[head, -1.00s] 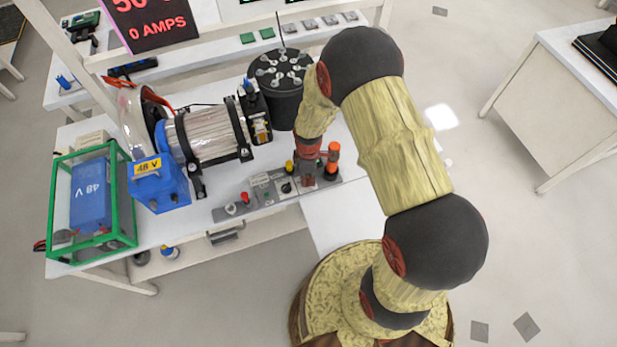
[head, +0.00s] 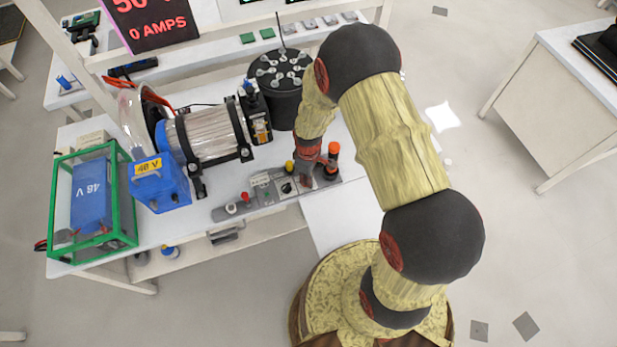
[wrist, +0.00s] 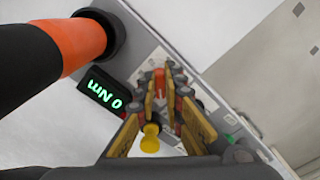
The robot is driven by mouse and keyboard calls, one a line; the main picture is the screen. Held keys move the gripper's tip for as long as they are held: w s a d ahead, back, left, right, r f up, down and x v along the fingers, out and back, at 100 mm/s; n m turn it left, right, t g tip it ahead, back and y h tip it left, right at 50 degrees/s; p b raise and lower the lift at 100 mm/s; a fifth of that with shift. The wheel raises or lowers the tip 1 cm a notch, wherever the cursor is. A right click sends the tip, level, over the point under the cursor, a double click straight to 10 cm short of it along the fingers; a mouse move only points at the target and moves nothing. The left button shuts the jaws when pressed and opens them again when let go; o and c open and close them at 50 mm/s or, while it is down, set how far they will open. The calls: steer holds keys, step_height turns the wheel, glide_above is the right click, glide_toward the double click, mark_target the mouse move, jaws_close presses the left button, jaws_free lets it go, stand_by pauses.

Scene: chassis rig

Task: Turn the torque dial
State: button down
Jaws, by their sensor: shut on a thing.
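The grey control panel (head: 268,196) lies along the front edge of the white bench. My gripper (wrist: 164,76) points down onto the panel beside the black "0 Nm" readout (wrist: 105,90). Its fingers are closed around a small red-orange piece (wrist: 159,82), which looks like the torque dial; the fingers hide most of it. In the head view my gripper (head: 306,182) is over the right part of the panel, and the dial cannot be made out there. A yellow knob (wrist: 150,140) shows between the finger bases in the wrist view.
An orange cylinder (head: 333,150) with a black base stands close to the right of my gripper. A small black knob (head: 286,188) and a red button (head: 245,197) lie to the left. A motor assembly (head: 205,135) and a black drum (head: 278,95) stand behind.

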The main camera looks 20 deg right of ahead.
steer(key=m, duration=0.6)
steer(key=shift+a, duration=0.25)
steer(key=m, duration=0.4)
steer(key=shift+a, duration=0.15)
steer(key=shift+a+m+p, duration=0.1)
steer(key=shift+m+p, duration=0.2)
steer(key=shift+m, duration=1.6)
steer(key=c, duration=1.9)
jaws_free()
step_height(320, 180, up, 12)
